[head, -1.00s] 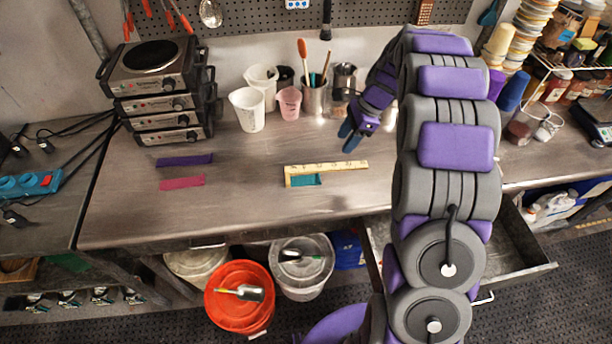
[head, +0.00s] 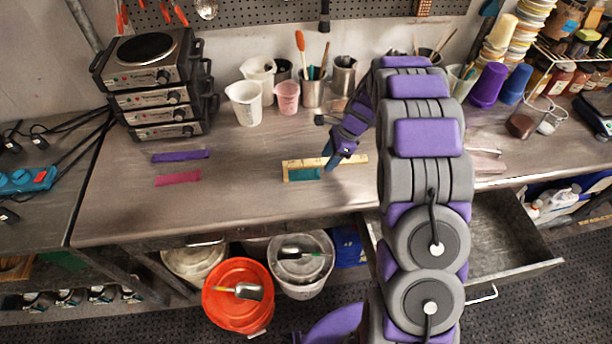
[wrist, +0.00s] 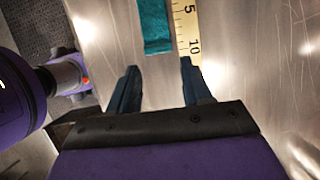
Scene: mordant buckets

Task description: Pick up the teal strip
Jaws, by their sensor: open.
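The teal strip (head: 304,174) lies flat on the bench, along the near side of a yellow ruler (head: 345,160). In the wrist view the teal strip (wrist: 155,24) is ahead of my gripper (wrist: 158,80), with the ruler (wrist: 187,28) along its right side. My gripper is open and empty, its two fingers apart and short of the strip's near end. In the head view my gripper (head: 331,163) is at the right end of the strip, over the ruler, partly covering it.
A purple strip (head: 181,156) and a pink strip (head: 178,179) lie to the left. White cups (head: 245,103), a pink cup (head: 287,97) and metal tool holders stand behind. An open drawer (head: 480,245) and an orange bucket (head: 238,295) are below the bench.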

